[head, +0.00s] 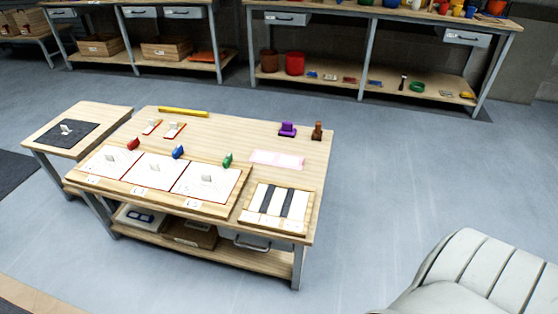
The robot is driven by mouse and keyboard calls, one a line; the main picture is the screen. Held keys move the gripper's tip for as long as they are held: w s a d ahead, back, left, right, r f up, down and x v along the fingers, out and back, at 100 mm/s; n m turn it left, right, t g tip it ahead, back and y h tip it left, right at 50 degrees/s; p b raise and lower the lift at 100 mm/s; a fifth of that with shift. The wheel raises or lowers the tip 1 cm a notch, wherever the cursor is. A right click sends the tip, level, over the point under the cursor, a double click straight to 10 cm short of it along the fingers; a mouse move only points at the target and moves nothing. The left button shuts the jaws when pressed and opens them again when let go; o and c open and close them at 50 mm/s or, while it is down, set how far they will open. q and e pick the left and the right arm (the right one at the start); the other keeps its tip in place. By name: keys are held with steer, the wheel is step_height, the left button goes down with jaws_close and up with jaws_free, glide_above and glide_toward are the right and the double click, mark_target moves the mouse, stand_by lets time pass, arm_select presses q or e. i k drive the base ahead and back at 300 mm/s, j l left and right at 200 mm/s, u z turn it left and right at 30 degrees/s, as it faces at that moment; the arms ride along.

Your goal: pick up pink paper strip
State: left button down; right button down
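The pink paper strip (277,159) lies flat on the wooden table (225,135), right of its middle. It is a pale pink rectangle with its long side running left to right, and nothing covers it. A board with white and dark stripes (278,208) lies in front of it, and a purple block (288,129) stands behind it. Neither of my grippers shows in the head view, so their state is hidden.
A wooden tray with white panels (157,172) fills the table's front left. Red, blue and green (227,160) pieces stand along its back. A brown stamp-like piece (317,131) stands at the back right. A smaller table (75,133) adjoins on the left.

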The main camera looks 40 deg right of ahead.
mark_target(267, 158)
steer(key=z, duration=1.2)
